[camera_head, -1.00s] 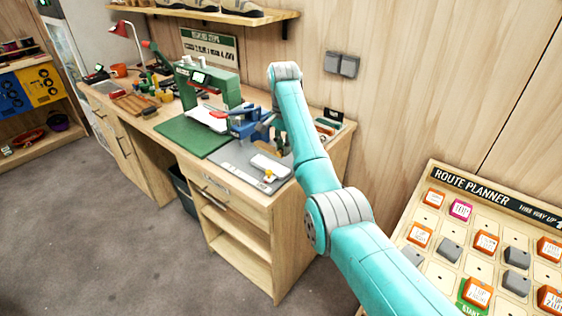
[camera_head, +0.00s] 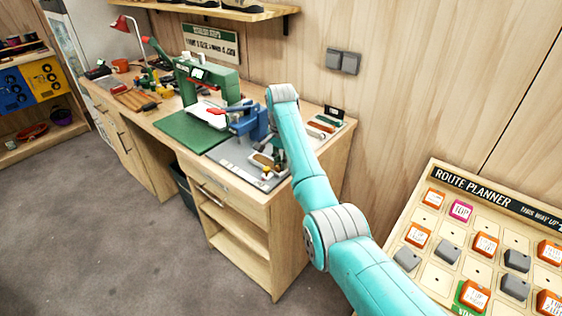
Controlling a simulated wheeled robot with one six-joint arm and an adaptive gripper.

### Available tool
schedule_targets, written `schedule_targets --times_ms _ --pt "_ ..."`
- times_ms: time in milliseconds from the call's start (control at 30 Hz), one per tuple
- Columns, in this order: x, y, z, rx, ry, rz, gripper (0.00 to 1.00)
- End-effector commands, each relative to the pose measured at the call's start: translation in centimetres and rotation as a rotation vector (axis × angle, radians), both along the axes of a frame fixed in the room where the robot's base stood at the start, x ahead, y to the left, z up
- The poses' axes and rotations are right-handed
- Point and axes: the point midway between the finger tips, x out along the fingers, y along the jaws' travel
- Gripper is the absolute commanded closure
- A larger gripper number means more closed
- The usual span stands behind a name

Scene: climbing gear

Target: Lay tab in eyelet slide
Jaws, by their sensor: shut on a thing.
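The green eyelet press (camera_head: 226,82) stands on the workbench, left of my arm. A white plate-like part, probably its slide (camera_head: 204,114), sticks out in front with a red piece on it. My gripper (camera_head: 267,158) is low over the front right of the bench, at the grey mat, right of the press and apart from it. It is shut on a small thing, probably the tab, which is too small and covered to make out.
A blue device (camera_head: 248,121) stands between the press and my gripper. A green mat (camera_head: 190,132) lies clear at the left, and a grey mat (camera_head: 232,152) in front. Small items (camera_head: 325,123) lie at the back right. A route planner board (camera_head: 480,235) is at lower right.

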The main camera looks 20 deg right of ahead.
Motion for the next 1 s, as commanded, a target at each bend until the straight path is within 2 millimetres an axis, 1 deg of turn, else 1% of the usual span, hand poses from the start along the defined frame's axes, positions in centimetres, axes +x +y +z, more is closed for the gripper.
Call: schedule_targets --times_ms 33,167,200,267,633,733,867,1000 --pt "-0.1 0.0 -0.4 0.000 0.004 0.000 1.00" --pt "-0.1 0.0 -0.9 0.000 0.005 0.000 1.00" --pt "-0.1 -0.1 -0.9 -0.001 0.006 0.000 0.71" --pt "-0.2 -0.1 -1.0 -0.001 0.007 0.000 0.56" --pt "-0.2 -0.1 -1.0 -0.001 0.009 -0.001 0.56" --pt "-0.2 -0.1 -0.7 -0.001 0.009 -0.001 0.56" --pt "0.0 -0.2 0.7 -0.001 0.006 -0.001 0.56" --pt "0.3 -0.9 3.4 0.000 0.002 0.000 0.56"
